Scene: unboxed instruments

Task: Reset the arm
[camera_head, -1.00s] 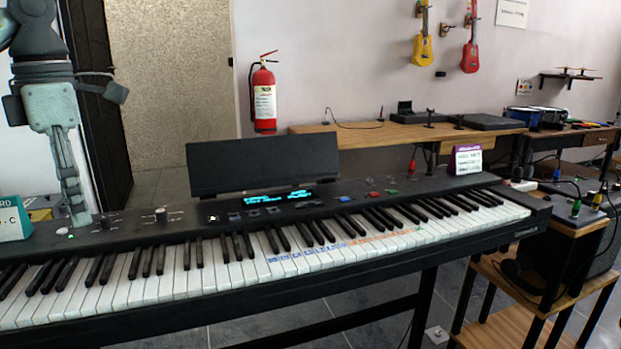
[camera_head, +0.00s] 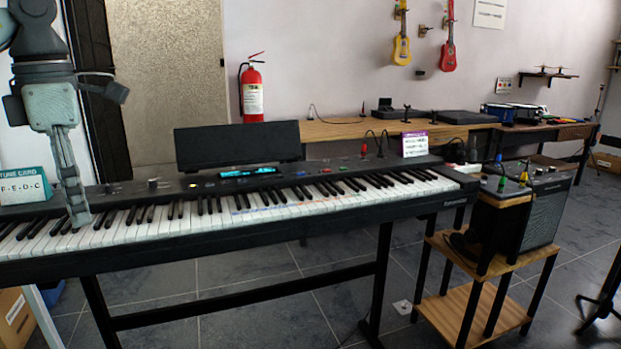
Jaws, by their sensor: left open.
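My left gripper (camera_head: 78,212) hangs at the left of the head view with its fingers pointing down. It is open and I see nothing held in it. Its fingertips appear in front of the left keys of the black keyboard (camera_head: 300,229); I cannot tell whether they touch. The gripper is seen edge-on, so the gap between the fingers is hidden. My right gripper is not in view.
A tune card (camera_head: 24,186) stands at the keyboard's left end. A wooden side stand (camera_head: 470,312) with an amplifier (camera_head: 541,215) is at the right. A wooden table (camera_head: 345,130) is behind. Grey floor (camera_head: 250,318) is open in front.

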